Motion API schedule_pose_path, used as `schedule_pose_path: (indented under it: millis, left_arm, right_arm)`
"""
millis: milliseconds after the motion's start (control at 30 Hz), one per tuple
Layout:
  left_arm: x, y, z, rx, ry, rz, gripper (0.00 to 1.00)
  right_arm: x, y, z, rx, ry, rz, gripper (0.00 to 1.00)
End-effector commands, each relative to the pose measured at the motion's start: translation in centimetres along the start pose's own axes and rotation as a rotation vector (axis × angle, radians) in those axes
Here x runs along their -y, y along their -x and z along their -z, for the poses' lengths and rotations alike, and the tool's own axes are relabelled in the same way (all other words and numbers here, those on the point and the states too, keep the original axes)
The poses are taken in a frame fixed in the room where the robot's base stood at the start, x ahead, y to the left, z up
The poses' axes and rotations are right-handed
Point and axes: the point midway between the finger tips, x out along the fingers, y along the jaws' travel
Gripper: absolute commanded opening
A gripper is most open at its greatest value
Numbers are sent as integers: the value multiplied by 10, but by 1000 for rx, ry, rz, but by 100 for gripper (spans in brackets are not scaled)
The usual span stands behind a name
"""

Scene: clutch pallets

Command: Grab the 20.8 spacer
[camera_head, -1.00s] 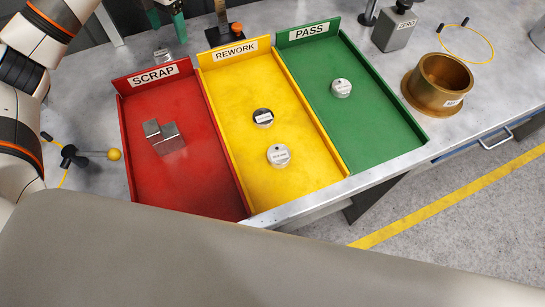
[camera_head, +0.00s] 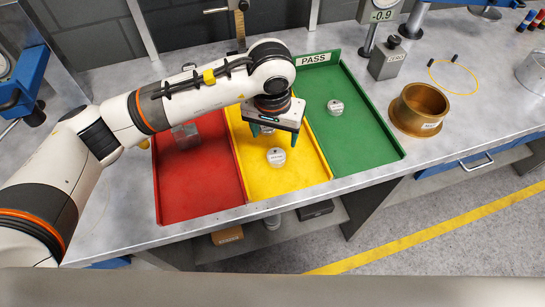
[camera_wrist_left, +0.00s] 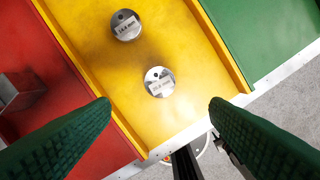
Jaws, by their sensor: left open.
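Two round metal spacers lie in the yellow REWORK tray (camera_head: 305,176). The nearer spacer (camera_head: 276,157) has a white label and also shows in the left wrist view (camera_wrist_left: 159,82). The farther, darker-topped spacer (camera_wrist_left: 126,25) is largely hidden by my gripper in the head view. A third spacer (camera_head: 335,107) lies in the green PASS tray (camera_head: 372,150). The labels are too small to read surely. My left gripper (camera_head: 275,135) is open and empty above the yellow tray. In the wrist view its green fingers (camera_wrist_left: 159,106) are spread either side of the nearer spacer. My right gripper is not in view.
The red SCRAP tray (camera_head: 200,192) on the left holds metal blocks (camera_head: 186,135). A brass cup (camera_head: 418,108) and a grey ZERO block (camera_head: 387,62) stand right of the trays. Low dividers separate the trays. The bench's front edge lies close in front.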

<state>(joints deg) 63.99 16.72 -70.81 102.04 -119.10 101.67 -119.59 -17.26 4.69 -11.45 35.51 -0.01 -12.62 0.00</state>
Motion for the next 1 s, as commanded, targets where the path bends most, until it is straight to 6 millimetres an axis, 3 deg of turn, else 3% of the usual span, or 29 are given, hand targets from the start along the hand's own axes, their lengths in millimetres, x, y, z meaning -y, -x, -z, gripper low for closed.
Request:
schedule_pose_path:
  millis: [200, 467, 700, 1000]
  left_arm:
    - [0, -36, 1, -7, 6, 0, 70]
    - [0, -58, 0, -5, 7, 0, 70]
    - [1, -93, -3, -7, 9, 0, 70]
    - [0, -106, -3, -1, 7, -1, 70]
  right_arm:
    - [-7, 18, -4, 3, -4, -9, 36]
    - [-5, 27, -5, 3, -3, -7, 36]
    - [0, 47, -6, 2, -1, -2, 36]
    - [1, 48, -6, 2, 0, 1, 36]
